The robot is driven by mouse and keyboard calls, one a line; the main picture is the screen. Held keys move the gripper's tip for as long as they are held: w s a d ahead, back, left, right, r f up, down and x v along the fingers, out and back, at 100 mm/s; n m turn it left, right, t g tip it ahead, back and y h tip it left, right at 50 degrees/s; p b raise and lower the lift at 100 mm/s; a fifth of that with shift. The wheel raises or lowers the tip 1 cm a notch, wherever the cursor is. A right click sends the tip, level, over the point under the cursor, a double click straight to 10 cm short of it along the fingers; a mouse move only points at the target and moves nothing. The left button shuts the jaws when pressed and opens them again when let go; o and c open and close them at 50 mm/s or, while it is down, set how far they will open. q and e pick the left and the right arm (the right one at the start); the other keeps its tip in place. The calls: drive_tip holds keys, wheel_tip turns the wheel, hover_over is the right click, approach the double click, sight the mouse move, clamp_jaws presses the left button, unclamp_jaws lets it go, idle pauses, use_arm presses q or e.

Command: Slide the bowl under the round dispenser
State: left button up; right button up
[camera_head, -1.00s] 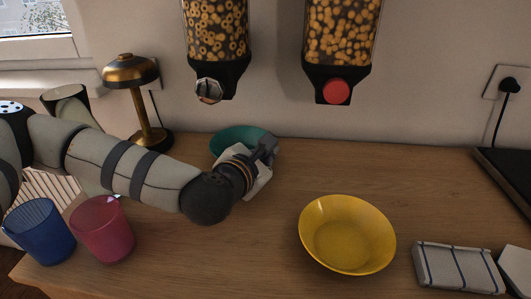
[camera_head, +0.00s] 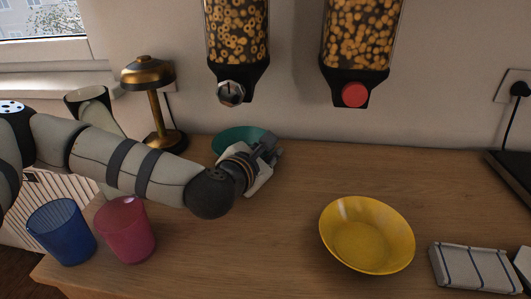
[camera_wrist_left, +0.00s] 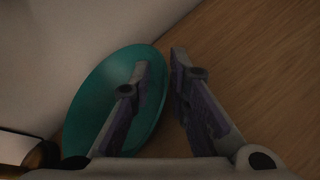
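The teal bowl (camera_head: 228,138) stands upright on the counter near the wall, roughly below the left dispenser (camera_head: 237,35), which has a grey faceted knob and ring-shaped cereal. The right dispenser (camera_head: 355,40) has a round red knob and round puffs. My left gripper (camera_head: 270,148) is at the bowl's right side and hides part of it. In the left wrist view the fingers (camera_wrist_left: 160,62) are apart and astride the rim of the teal bowl (camera_wrist_left: 90,100), one finger over its inside, one outside. A yellow bowl (camera_head: 367,240) sits empty at the front right.
A brass lamp (camera_head: 153,100) stands close to the left of the teal bowl. Blue (camera_head: 62,235) and pink (camera_head: 125,232) cups stand at the front left, below my left arm. A folded striped cloth (camera_head: 475,267) lies at the right. The counter's middle is clear.

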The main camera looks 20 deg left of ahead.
use_arm(q)
drive_tip(key=shift+s, duration=0.15)
drive_tip(key=v, duration=0.7)
drive_tip(key=shift+s+r, duration=0.1)
drive_tip(key=shift+s, duration=0.05)
idle(0.3)
